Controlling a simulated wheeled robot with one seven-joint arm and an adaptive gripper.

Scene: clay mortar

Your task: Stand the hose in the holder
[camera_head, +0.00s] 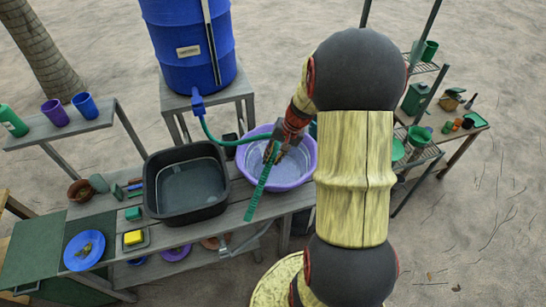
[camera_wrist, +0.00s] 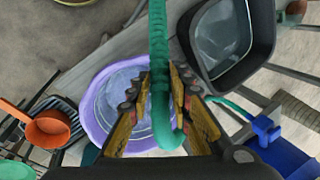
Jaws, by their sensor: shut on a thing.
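The green hose (camera_head: 262,185) runs from the blue tap on the barrel to my gripper (camera_head: 280,146). Its free end slants down past the purple basin toward the table's front edge. In the wrist view the hose (camera_wrist: 160,40) passes between the fingers of my gripper (camera_wrist: 160,75), which is shut on it above the basin. Below the fingers the hose bends into a loop. A small grey bracket (camera_head: 224,244) at the table's front edge may be the holder; I cannot tell for sure.
The purple basin (camera_head: 303,172) and a black tub (camera_head: 152,207) stand on the grey table. The blue barrel (camera_head: 190,70) stands behind on a stand. A shelf rack (camera_head: 462,146) is at the right. An orange pan (camera_wrist: 48,130) shows in the wrist view.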

